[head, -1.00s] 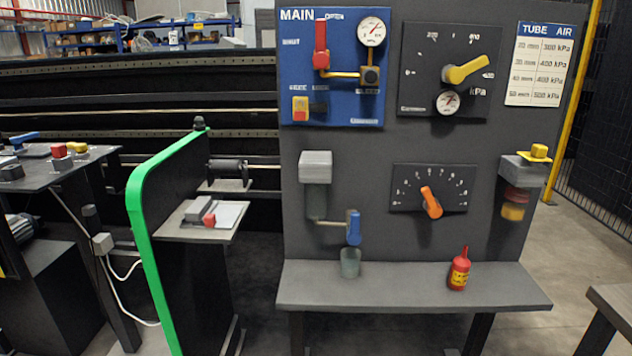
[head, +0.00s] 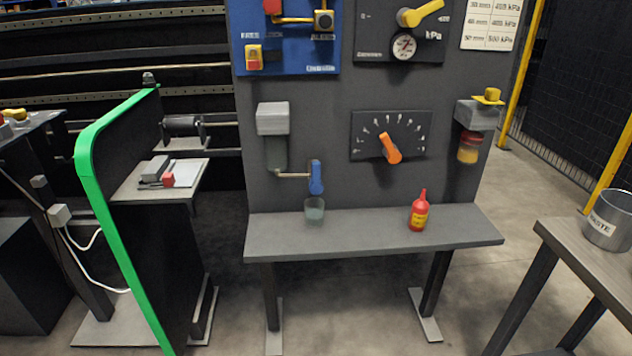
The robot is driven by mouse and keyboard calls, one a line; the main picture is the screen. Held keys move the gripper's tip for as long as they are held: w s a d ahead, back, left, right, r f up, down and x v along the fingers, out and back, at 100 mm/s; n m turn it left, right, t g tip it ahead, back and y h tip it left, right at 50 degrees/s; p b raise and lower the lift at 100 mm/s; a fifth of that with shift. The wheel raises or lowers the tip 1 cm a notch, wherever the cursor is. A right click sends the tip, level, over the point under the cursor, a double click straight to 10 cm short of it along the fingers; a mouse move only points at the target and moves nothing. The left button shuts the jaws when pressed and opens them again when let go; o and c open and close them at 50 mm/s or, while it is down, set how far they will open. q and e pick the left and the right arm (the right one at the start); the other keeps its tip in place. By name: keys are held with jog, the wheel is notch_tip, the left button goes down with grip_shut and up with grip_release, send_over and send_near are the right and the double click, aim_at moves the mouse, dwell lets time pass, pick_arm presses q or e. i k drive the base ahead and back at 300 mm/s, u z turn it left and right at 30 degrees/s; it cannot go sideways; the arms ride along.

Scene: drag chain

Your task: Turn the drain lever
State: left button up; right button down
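The blue drain lever (head: 316,177) hangs pointing down at the end of a thin pipe (head: 292,175). The pipe comes out below a grey-topped filter bowl (head: 273,120) on the dark panel. A small clear cup (head: 314,209) stands on the shelf right under the lever. Neither of my grippers shows in the head view.
The grey shelf (head: 370,238) also holds a red bottle (head: 419,212). An orange-handled dial (head: 390,148) and a lubricator with a yellow knob (head: 478,115) are on the panel. A green-edged stand (head: 87,160) is at left; a table with a waste bin (head: 609,220) is at right.

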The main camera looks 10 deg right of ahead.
aim_at(316, 187)
jog(key=k, duration=0.6)
jog(key=u, duration=0.5)
jog(key=i, duration=1.25)
jog(key=z, duration=0.65)
